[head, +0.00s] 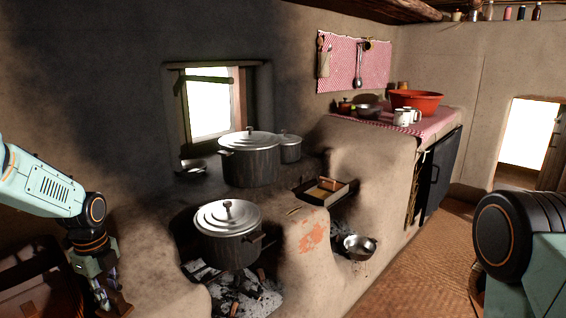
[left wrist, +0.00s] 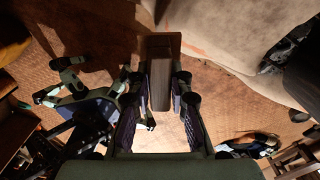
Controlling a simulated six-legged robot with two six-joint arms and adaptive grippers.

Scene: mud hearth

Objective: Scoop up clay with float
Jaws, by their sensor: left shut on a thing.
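My left gripper (head: 108,292) hangs at the lower left, well left of the hearth. It is shut on the wooden float (left wrist: 160,75), a brown block between the fingers in the left wrist view; little of the float shows in the head view. A small dark tray (head: 342,196) sits on the hearth's front ledge, with tan-brown stuff, apparently clay (head: 318,193), and a small upright brown piece in it. An orange-red patch (head: 313,236) marks the hearth front below the tray. My right arm shows at the right edge; its gripper is out of view.
A lidded pot (head: 228,220) stands over the fire opening, between my left gripper and the tray. A metal pan (head: 359,246) sits low at the right. Woven floor (head: 425,270) is open at the right.

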